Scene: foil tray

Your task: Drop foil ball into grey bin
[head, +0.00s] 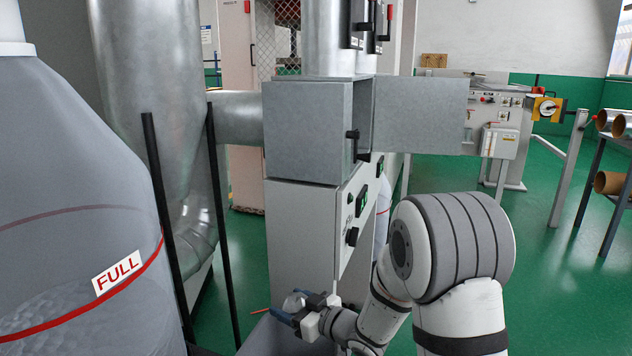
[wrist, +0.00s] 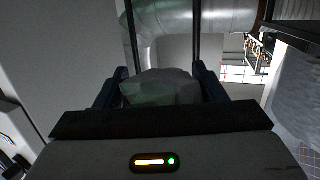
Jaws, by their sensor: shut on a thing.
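The foil ball (wrist: 162,88), a pale, faceted grey-green lump, is between the two dark fingers of my gripper (wrist: 158,86) in the wrist view. The fingers touch it on both sides, and its lower part is hidden behind the gripper body. In the head view my gripper (head: 286,308) is low at the bottom centre, with a bit of pale foil between its blue fingers. A grey, box-like shape (head: 262,337) shows just below and left of the gripper; it looks like the grey bin, but most of it is cut off or hidden.
A grey machine with an open metal hatch (head: 420,112) stands behind my gripper. A large bag labelled FULL (head: 60,200) and black posts (head: 218,200) stand at left. Green floor (head: 560,290) is open at right, before a rack of brown rolls (head: 612,183).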

